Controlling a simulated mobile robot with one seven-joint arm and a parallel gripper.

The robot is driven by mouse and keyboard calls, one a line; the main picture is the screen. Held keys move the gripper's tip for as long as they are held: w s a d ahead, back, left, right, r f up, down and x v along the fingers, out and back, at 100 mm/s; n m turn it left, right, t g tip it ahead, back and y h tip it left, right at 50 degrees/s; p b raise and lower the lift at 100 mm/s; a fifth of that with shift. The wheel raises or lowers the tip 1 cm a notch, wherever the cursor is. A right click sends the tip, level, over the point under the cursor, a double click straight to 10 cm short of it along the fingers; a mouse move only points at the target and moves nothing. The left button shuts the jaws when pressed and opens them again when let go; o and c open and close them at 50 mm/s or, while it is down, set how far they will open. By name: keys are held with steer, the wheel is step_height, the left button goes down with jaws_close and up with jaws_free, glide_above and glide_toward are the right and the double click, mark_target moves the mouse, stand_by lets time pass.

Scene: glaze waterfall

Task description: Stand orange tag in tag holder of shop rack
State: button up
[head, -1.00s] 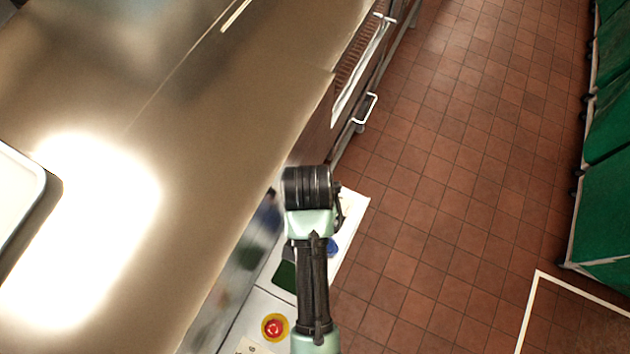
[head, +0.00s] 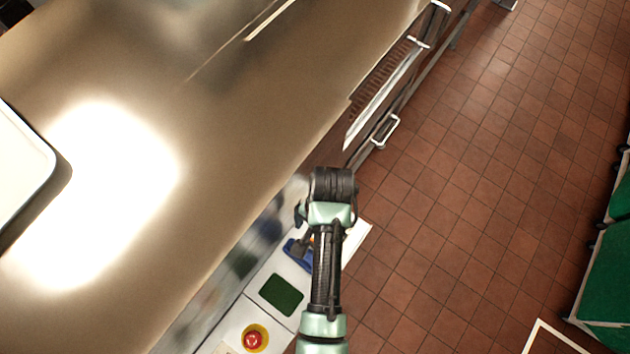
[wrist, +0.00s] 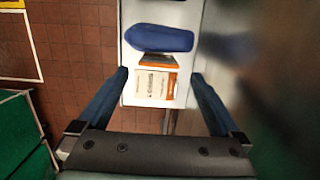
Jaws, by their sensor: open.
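My gripper (wrist: 160,78) is open, its two blue-grey fingers apart with nothing held between them. In the wrist view, a white card with print and orange edges (wrist: 153,83) shows beyond and between the fingertips, on a white surface. I cannot tell whether it is the orange tag. In the head view my arm's dark end hides the fingers and that spot. I cannot make out the shop rack or its tag holder in either view.
A blue oval object (wrist: 160,38) lies beyond the card. A long steel counter (head: 230,110) with a white tray (head: 20,165) fills the left. Tiled floor (head: 470,200) is open on the right. Green-sided wheeled units (head: 607,275) stand at the right edge.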

steer(key=shift+s+a+f+p, duration=0.15)
steer(key=shift+f+p, duration=0.1)
steer(key=shift+f, duration=0.95)
steer(key=shift+s+d+f+p, duration=0.1)
steer(key=shift+f+p, duration=0.1)
steer(key=shift+f, duration=0.95)
steer(key=shift+c, duration=0.2)
jaws_close()
steer(key=shift+r, duration=0.1)
